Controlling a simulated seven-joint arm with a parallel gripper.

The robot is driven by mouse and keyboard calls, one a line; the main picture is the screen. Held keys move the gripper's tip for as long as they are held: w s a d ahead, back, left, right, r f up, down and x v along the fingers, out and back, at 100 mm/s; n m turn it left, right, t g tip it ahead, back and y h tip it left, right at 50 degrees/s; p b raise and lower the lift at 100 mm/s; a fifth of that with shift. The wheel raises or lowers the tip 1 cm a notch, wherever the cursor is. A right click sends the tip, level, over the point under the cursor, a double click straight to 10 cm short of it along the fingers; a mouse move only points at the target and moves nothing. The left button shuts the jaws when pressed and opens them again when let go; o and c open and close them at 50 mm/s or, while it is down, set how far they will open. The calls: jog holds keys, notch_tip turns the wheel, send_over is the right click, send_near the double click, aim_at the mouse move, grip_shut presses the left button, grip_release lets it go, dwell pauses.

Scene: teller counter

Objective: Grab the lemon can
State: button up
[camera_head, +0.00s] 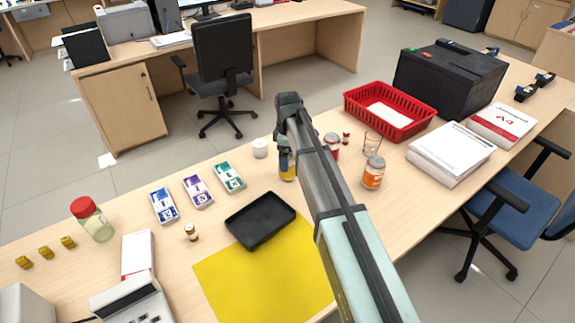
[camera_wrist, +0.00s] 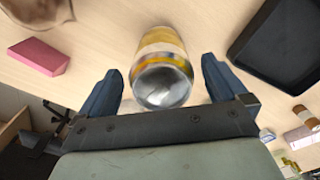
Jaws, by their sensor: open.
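The lemon can (camera_wrist: 161,50), with yellow, white and silver bands, stands on the wooden counter. In the wrist view it lies between the two blue fingers of my gripper (camera_wrist: 160,68), with a gap visible on each side. My gripper is open and not closed on it. In the head view a yellow part of the can (camera_head: 287,174) shows beside my arm; the rest of it is hidden by my gripper.
A black tray (camera_head: 262,221) is close to the can, also at right in the wrist view (camera_wrist: 284,42). A white cup (camera_head: 260,148), orange-labelled jar (camera_head: 373,174), clear glass (camera_head: 372,144) and red basket (camera_head: 390,112) stand nearby. A pink block (camera_wrist: 39,57) lies left in the wrist view.

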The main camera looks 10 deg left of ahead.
aim_at(290, 175)
notch_tip(290, 175, down, 3)
jog(key=shift+f, duration=0.15)
jog(key=c, duration=1.5)
